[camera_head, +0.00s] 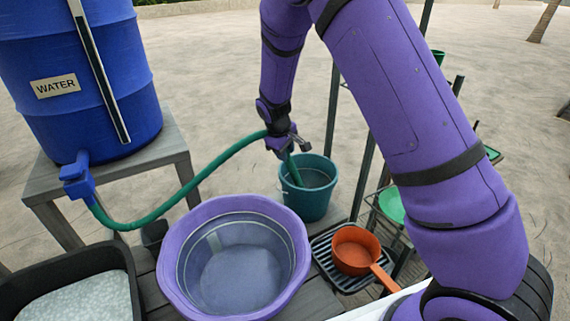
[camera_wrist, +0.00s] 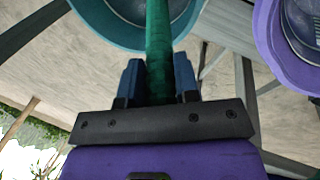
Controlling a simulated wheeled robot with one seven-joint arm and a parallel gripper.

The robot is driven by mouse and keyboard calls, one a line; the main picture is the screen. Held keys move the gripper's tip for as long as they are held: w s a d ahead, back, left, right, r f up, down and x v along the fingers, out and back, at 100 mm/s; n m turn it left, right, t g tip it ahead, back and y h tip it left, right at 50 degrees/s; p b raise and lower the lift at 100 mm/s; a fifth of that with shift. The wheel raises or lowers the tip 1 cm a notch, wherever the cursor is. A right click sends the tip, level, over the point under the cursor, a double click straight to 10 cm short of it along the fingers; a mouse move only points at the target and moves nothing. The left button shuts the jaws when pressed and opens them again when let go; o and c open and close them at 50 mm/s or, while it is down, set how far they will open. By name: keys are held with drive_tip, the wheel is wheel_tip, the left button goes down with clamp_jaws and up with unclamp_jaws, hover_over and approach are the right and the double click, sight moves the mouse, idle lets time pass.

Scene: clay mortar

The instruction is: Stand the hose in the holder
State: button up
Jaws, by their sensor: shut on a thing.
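The green hose (camera_head: 165,202) runs from the tap of the blue water barrel (camera_head: 110,85) in a sagging curve to my gripper (camera_head: 283,146). My gripper is shut on the hose near its free end. In the wrist view the hose (camera_wrist: 158,40) passes between the two blue fingers of the gripper (camera_wrist: 158,78). The free end points down over the mouth of a teal bucket (camera_head: 307,203); I cannot tell how deep it reaches. A small dark box (camera_head: 154,232) stands behind the purple basin, under the hose; I cannot tell whether it is the holder.
A purple basin (camera_head: 168,270) with a sieve in it stands in front on grey slats. A black tub (camera_head: 120,258) of pale material is at the left. An orange pan (camera_head: 354,262) sits on a black rack right of the basin. Dark shelf posts stand behind my arm.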

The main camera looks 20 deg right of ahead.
wheel_tip(320, 180, up, 11)
drive_tip(key=shift+r, duration=0.1)
drive_tip(key=w+a+v, duration=0.1)
drive_tip(key=v, duration=0.9)
drive_tip(key=shift+w, duration=0.35)
idle(1.0)
